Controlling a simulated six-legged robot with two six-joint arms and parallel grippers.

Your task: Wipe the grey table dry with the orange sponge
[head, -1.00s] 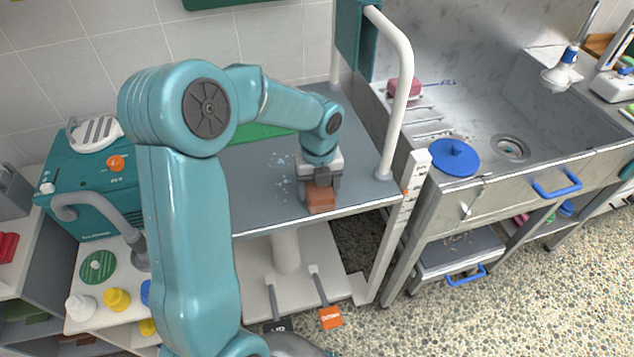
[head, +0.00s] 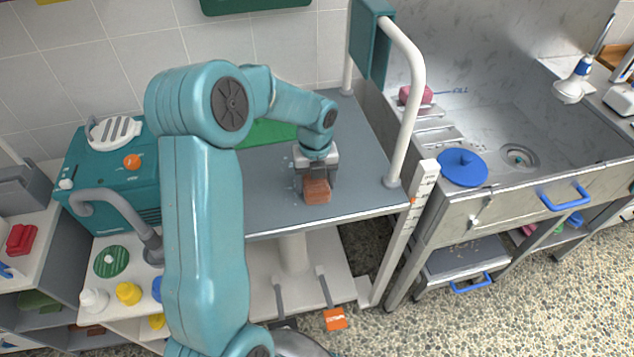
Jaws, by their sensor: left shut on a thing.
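The grey table (head: 365,165) stands in the middle, its top bare towards the right. My left gripper (head: 316,180) points down over the table and is shut on the orange sponge (head: 317,191), which looks brownish-orange. The sponge is at the tabletop near the front edge; whether it presses on the surface I cannot tell. A few pale wet spots show on the table just left of the gripper. My left arm hides the left part of the table. My right gripper is not in view.
A white rail (head: 414,90) rises at the table's right end. A green mat (head: 268,132) lies at the back. Right of the table is a steel sink (head: 518,157) with a blue lid (head: 463,167) on its rim. A teal machine (head: 112,172) stands at left.

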